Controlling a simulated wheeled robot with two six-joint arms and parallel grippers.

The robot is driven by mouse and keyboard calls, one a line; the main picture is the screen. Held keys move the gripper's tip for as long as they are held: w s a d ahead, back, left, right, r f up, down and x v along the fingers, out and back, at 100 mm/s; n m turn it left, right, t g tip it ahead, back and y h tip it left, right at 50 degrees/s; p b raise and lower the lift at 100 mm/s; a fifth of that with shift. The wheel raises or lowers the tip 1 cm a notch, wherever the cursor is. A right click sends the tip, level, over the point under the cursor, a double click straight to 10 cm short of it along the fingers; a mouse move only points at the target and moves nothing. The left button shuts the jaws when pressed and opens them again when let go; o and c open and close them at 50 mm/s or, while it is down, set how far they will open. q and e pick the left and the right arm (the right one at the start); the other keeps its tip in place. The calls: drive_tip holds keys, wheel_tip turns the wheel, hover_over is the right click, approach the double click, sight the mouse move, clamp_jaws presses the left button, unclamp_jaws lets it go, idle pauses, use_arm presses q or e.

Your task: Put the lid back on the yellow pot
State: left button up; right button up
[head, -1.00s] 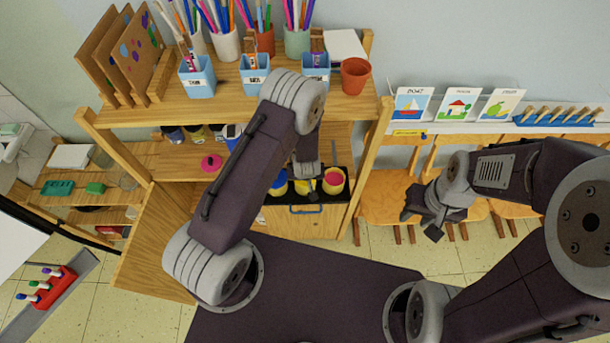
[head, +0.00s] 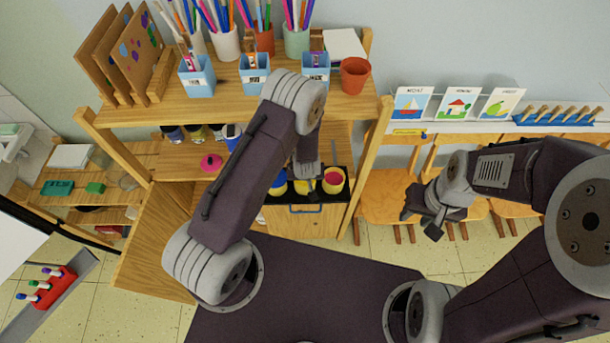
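A yellow pot (head: 333,180) stands uncovered at the right end of a black tray on the shelf unit, with pinkish red inside it. A blue pot (head: 278,184) and another pot, partly hidden, stand to its left. A pink lid-like disc with a knob (head: 211,162) lies on the wooden shelf further left. My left gripper (head: 308,183) points down at the tray, just left of the yellow pot; its fingertips are too small and covered to read. My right gripper (head: 424,220) is open and empty, out to the right in front of the chairs.
The upper shelf (head: 330,108) overhangs the pots and holds blue cups, brush holders and a terracotta pot (head: 355,75). The unit's right post (head: 368,175) stands close to the yellow pot. Wooden chairs (head: 385,195) are at the right.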

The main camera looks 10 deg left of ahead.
use_arm(q)
drive_tip(key=o, duration=1.4)
drive_tip(key=shift+o, duration=0.3)
drive_tip(key=shift+r, duration=0.1)
wheel_tip(320, 180, up, 7)
drive_tip(key=p, duration=0.6)
drive_tip(key=shift+p, duration=0.3)
clamp_jaws()
drive_tip(key=shift+f, duration=0.25)
